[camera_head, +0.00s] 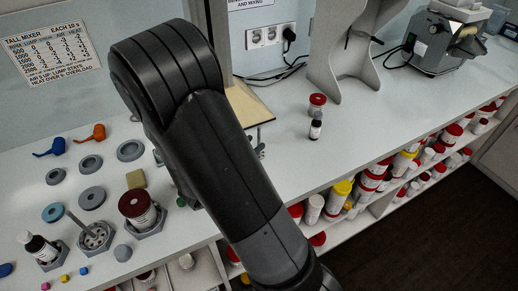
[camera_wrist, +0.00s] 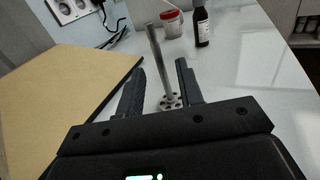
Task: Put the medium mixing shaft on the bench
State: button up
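A grey mixing shaft (camera_wrist: 156,55), a thin rod with a perforated disc at its lower end (camera_wrist: 170,101), stands nearly upright over the white bench (camera_wrist: 235,85) in the wrist view. My gripper (camera_wrist: 159,80) has its two dark fingers apart, one on each side of the rod, with gaps visible to both. The disc appears to rest on the bench, but its underside is hidden. In the head view my arm hides the gripper and most of this shaft. Another shaft with a holed disc (camera_head: 96,236) sits in a holder at the lower left. I cannot tell sizes for certain.
A tan board (camera_wrist: 70,85) lies left of my gripper. A red-lidded jar (camera_head: 317,103) and a dark bottle (camera_head: 315,126) stand beyond on the bench (camera_head: 280,165). Shelves below hold several jars.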

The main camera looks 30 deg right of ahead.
aim_at(263, 151)
jog(key=x, duration=0.5)
jog(key=shift+d+r, duration=0.15)
jog(key=shift+r, duration=0.25)
grip_shut()
